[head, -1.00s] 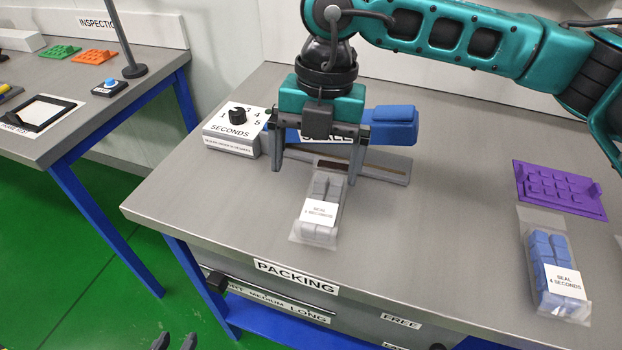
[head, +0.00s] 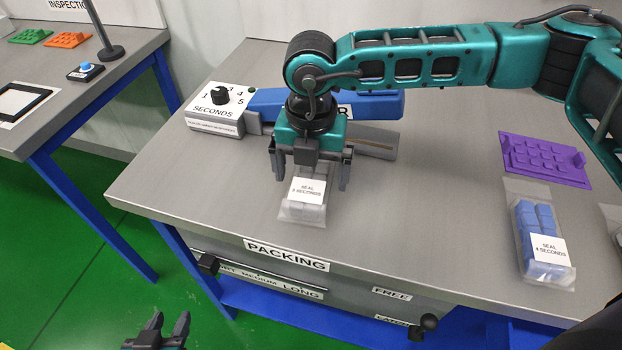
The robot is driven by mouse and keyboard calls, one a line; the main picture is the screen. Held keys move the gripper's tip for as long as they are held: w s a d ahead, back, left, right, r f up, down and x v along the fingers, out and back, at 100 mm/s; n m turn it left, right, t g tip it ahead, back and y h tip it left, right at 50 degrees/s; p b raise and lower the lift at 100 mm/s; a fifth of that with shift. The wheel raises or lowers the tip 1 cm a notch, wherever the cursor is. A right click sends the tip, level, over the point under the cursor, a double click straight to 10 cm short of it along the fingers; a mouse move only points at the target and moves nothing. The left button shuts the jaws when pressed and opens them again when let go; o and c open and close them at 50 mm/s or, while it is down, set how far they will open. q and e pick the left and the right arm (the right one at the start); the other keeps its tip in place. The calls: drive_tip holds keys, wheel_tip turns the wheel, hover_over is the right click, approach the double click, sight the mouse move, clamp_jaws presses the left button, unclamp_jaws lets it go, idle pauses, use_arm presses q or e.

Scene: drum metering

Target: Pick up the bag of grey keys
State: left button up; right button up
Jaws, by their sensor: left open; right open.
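The bag of grey keys (head: 302,213) is a clear bag with a white label reading SEAL and a number of SECONDS. It lies on the packing table in front of the sealer. My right gripper (head: 314,180) is over the bag's far end, open, with one finger on each side of it. The gripper hides the far part of the bag, and I cannot tell whether the fingers touch it. My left gripper (head: 165,328) is open and empty at the bottom edge, in front of the table over the green floor.
The blue-armed sealer (head: 375,105) with its SECONDS dial (head: 219,96) stands just behind the bag. A bag of blue keys (head: 531,225) and a purple key tray (head: 545,158) lie at the right. The table (head: 420,220) between the bags is clear.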

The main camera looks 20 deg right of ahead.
drive_tip(key=shift+f, duration=0.8)
drive_tip(key=shift+c, duration=0.4)
drive_tip(key=c, duration=1)
drive_tip(key=shift+r, duration=0.1)
